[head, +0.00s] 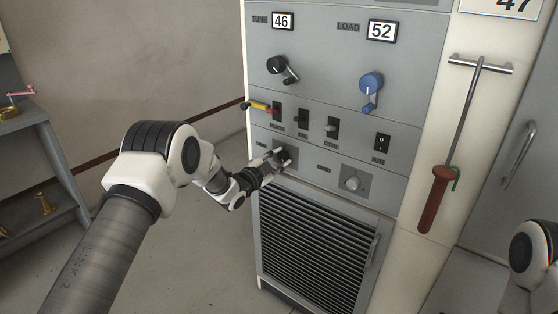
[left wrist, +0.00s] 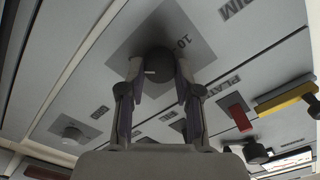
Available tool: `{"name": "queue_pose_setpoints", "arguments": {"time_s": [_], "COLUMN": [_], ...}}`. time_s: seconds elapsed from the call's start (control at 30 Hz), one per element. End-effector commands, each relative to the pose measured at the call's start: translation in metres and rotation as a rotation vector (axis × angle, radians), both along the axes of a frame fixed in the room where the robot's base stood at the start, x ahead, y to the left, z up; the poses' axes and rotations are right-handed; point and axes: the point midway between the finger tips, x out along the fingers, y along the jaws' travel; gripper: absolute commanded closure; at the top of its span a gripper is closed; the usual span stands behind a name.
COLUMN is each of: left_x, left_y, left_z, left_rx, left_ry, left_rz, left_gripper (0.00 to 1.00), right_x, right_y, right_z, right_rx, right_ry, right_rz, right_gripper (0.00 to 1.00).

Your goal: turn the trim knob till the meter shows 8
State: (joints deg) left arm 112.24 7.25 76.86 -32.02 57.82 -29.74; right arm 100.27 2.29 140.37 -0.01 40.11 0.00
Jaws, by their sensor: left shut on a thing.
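The trim knob (left wrist: 158,62) is dark and round. In the left wrist view it sits on a grey scale plate (left wrist: 190,30) where "10" can be read, with part of the TRIM lettering above. My left gripper (left wrist: 156,80) is shut on this knob, one finger on each side, and a small light mark shows on the knob. In the head view my left gripper (head: 280,157) is at the lower left of the panel and mostly hides the knob. I cannot pick out the meter or its reading. My right gripper is out of view.
Above are a black crank (head: 277,65), a blue crank (head: 371,83) and counters reading 46 (head: 282,21) and 52 (head: 382,31). A pale knob (head: 352,182) is to the right, a louvred grille (head: 315,245) below.

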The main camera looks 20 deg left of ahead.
Motion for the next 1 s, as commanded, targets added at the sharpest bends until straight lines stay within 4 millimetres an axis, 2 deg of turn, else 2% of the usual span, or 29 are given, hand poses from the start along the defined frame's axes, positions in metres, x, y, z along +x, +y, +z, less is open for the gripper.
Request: {"name": "queue_pose_setpoints", "arguments": {"time_s": [0.17,0.2,0.23,0.27,0.53,0.67,0.77,1.0], "left_x": [0.0,0.0,0.0,0.0,0.0,-0.009,-0.027,-0.086], "left_y": [0.0,0.0,0.0,0.0,0.0,0.004,0.011,0.032], "left_z": [-0.001,-0.001,-0.001,-0.001,0.0,-0.001,0.0,0.0], "left_rx": [0.0,0.0,-0.001,-0.001,-0.002,-0.002,-0.004,-0.005], "left_ry": [0.002,0.002,0.003,0.003,0.001,0.004,0.004,0.004], "left_rz": [0.001,0.001,0.001,0.001,0.001,0.001,0.003,0.004], "left_gripper": [1.0,0.56,0.46,0.41,0.41,0.41,0.41,0.41], "right_x": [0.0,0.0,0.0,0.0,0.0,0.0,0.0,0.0], "right_y": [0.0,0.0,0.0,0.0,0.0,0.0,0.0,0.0], "right_z": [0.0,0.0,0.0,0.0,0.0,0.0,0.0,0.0], "right_rx": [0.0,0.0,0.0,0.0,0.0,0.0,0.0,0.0], "right_ry": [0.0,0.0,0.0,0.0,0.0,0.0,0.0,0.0], "right_rz": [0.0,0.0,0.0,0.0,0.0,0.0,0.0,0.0], "right_gripper": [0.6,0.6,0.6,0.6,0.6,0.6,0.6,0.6]}}
